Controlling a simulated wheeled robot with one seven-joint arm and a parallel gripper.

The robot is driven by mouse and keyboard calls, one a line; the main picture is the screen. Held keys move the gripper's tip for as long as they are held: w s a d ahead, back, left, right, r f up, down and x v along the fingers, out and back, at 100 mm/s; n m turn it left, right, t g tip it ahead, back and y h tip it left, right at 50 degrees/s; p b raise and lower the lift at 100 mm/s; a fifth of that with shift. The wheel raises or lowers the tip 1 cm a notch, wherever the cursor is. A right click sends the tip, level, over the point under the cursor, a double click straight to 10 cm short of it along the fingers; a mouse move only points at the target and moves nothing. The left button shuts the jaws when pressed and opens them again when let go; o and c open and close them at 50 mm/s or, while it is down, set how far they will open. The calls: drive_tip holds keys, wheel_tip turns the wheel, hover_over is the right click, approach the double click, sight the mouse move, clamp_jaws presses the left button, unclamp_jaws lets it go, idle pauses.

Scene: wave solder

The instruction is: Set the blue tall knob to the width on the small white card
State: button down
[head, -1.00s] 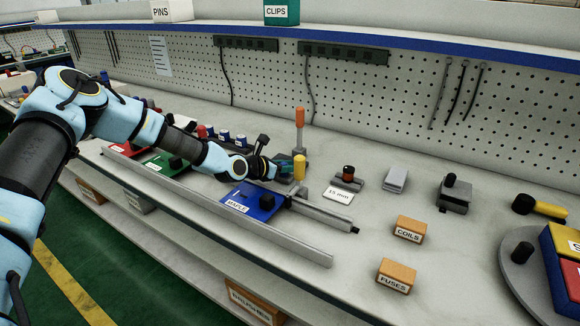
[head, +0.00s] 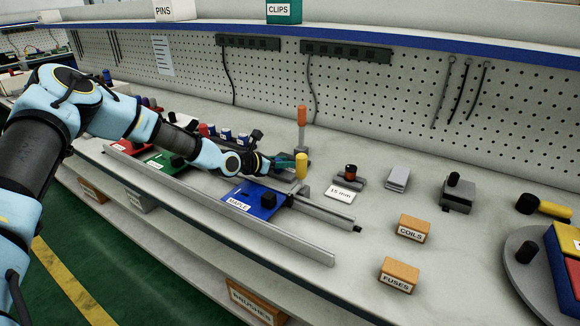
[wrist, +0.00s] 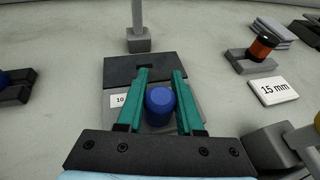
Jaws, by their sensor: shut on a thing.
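The blue tall knob (wrist: 160,105) stands on a grey block (wrist: 185,98) in the wrist view. My gripper (wrist: 160,72) has its teal fingers on either side of the knob, shut on it. A small label (wrist: 120,100) reading "10" lies left of the left finger, which partly hides it. The small white card (wrist: 275,89) reads "15 mm" and lies to the right; it also shows in the head view (head: 340,192). In the head view my gripper (head: 296,163) is beside a yellow cylinder (head: 302,167), and the blue knob is hidden.
A blue board (head: 250,203) labelled MAPLE sits by a metal rail (head: 325,212) in front of my gripper. A post with an orange handle (head: 302,116) stands behind it. A red-and-black knob (head: 350,172) is on a block to the right. COILS (head: 413,228) and FUSES (head: 398,274) boxes stand farther right.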

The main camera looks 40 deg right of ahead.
drive_tip(key=shift+w, duration=0.15)
drive_tip(key=c, duration=0.5)
unclamp_jaws()
drive_tip(key=shift+c, duration=0.2)
drive_tip(key=shift+a, duration=0.1)
drive_tip(key=b+v, duration=0.2)
drive_tip(key=v, duration=0.8)
drive_tip(key=shift+a+r, duration=0.15)
drive_tip(key=shift+a, duration=0.2)
